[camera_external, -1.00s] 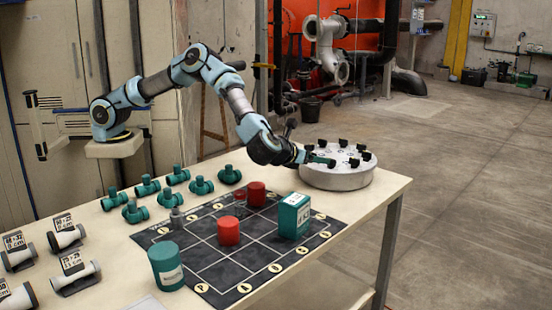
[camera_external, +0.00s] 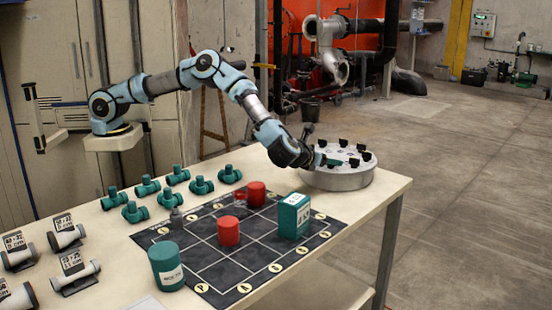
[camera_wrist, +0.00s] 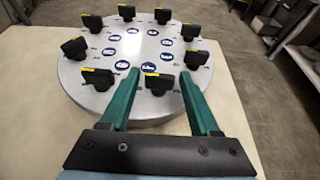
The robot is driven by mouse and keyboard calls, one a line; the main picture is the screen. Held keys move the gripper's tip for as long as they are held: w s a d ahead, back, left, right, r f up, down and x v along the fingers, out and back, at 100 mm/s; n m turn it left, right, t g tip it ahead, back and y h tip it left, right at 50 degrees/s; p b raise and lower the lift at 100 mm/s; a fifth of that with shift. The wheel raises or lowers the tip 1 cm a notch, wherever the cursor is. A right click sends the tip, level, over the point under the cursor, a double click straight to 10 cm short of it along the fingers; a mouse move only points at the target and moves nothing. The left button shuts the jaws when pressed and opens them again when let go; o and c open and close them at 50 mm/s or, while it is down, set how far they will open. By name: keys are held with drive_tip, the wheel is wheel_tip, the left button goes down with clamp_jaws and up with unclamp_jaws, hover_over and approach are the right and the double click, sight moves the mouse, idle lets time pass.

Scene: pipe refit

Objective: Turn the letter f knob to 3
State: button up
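A round silver panel (camera_external: 336,180) stands on the table's far right end and also fills the upper wrist view (camera_wrist: 95,103). Several black knobs with yellow marks stand around its rim, with blue oval labels inside the ring. The letters are too small to read, so I cannot tell which knob is f. My gripper (camera_external: 318,160) is at the panel's near left edge. In the wrist view my gripper (camera_wrist: 158,76) has two green fingers spread apart. The nearest black knob (camera_wrist: 160,84) shows between the fingertips, with gaps on both sides.
On the table are a dark grid mat (camera_external: 208,262), red cylinders (camera_external: 229,231), a green box (camera_external: 294,216), a green canister (camera_external: 166,267) and several green pipe fittings (camera_external: 135,212). White pipe pieces (camera_external: 75,274) lie at the left. The floor right of the table is clear.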

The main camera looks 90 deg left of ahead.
clamp_jaws()
